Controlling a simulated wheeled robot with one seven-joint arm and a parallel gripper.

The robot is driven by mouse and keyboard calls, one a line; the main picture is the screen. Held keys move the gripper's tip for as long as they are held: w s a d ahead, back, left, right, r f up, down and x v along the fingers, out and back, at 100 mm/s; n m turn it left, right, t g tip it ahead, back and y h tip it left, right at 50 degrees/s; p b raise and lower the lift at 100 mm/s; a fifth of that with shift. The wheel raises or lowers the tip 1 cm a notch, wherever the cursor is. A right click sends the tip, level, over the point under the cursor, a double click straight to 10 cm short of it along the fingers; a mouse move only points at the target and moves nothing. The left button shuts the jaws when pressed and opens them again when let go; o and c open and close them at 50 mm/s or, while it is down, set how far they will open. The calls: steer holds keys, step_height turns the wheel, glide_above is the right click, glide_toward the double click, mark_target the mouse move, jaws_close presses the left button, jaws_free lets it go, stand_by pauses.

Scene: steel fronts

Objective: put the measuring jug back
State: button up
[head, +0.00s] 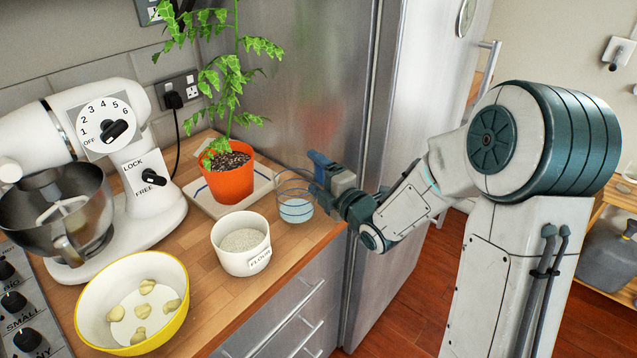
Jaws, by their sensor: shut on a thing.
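The measuring jug (295,204) is a clear vessel with dark rings and pale blue liquid low inside. It is upright at the right end of the wooden counter, close to the fridge side. My gripper (318,178) reaches in from the right and is shut on the jug's right side, probably at its handle, which the gripper hides. I cannot tell whether the jug's base touches the counter.
A potted plant (231,181) on a tile stands left of the jug. A flour pot (241,249) is in front, with a yellow bowl (132,304) and a white mixer (120,170) further left. The steel fridge (300,75) rises behind.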

steer(key=shift+f, duration=0.75)
steer(key=shift+w+d+f, duration=0.1)
steer(key=shift+w+f, duration=0.1)
steer(key=shift+f, duration=0.2)
steer(key=shift+f, duration=0.2)
steer(key=o, duration=1.4)
steer(key=shift+r, duration=0.1)
